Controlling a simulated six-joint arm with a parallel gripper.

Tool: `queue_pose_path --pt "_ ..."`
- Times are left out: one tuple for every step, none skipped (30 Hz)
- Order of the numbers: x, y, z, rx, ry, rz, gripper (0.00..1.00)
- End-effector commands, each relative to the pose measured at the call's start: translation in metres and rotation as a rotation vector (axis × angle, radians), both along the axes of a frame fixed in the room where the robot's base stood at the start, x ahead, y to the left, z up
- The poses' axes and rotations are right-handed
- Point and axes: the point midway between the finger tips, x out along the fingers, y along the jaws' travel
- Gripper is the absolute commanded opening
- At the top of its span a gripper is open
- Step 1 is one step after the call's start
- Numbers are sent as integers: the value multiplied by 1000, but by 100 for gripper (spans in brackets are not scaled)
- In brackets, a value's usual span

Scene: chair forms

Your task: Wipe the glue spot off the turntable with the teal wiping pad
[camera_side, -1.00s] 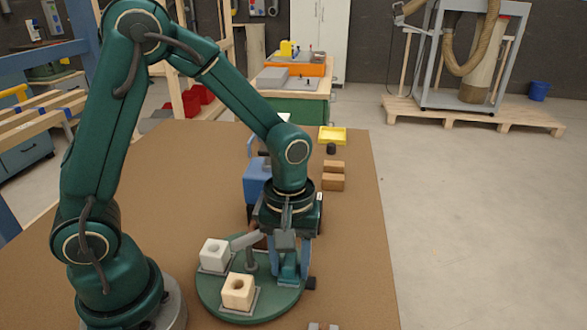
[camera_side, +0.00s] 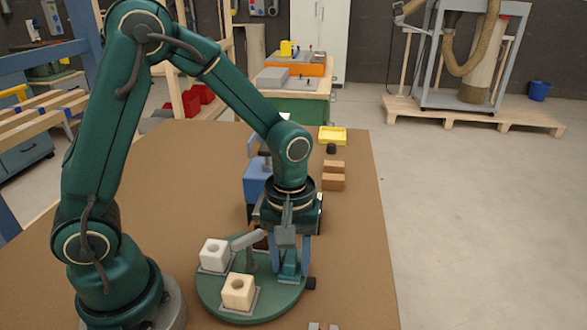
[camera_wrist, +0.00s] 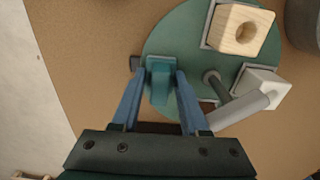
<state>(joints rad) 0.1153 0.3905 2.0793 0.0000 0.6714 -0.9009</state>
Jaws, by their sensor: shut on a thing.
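The green round turntable (camera_side: 275,302) lies on the brown table and also shows in the wrist view (camera_wrist: 178,42). My gripper (camera_side: 290,268) is over the turntable's right part, pointing down, with its blue fingers shut on the teal wiping pad (camera_side: 288,257). In the wrist view the pad (camera_wrist: 160,82) sits between the two fingertips (camera_wrist: 161,82), at the turntable's edge. The pad is at or very near the turntable's surface; I cannot tell whether it touches. No glue spot is visible; the pad and fingers may hide it.
A white block (camera_side: 214,254) and a pale wooden block (camera_side: 238,291), each with a hole, stand in holders on the turntable. A grey angled arm (camera_wrist: 238,113) stands beside them. Brown blocks (camera_side: 333,182) and a yellow tray (camera_side: 332,135) lie farther back. The table's right side is mostly clear.

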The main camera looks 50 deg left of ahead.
Motion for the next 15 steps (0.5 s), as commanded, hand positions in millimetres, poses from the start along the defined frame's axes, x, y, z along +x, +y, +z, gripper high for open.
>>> queue_pose_path --pt "-4 -4 0 0 1 -4 0" --pt "-6 -6 0 0 1 -4 0" --pt "-8 -8 0 0 1 -4 0" --pt "-10 -11 0 0 1 -4 0" --pt "-12 -13 0 0 1 -4 0" --pt "-15 -15 0 0 1 -4 0" --pt "-17 -17 0 0 1 -4 0" --pt "-19 -19 0 0 1 -4 0" --pt "-18 -19 3 0 -1 0 0" --pt "-17 -18 4 -1 -2 1 0" --pt "-16 -18 12 -1 -7 1 0" --pt "-16 -18 23 -2 -11 1 0" --pt "-17 -18 25 -1 -7 1 0" --pt "-18 -18 27 -1 -4 1 0" --pt "-18 -18 31 -1 -4 1 0"
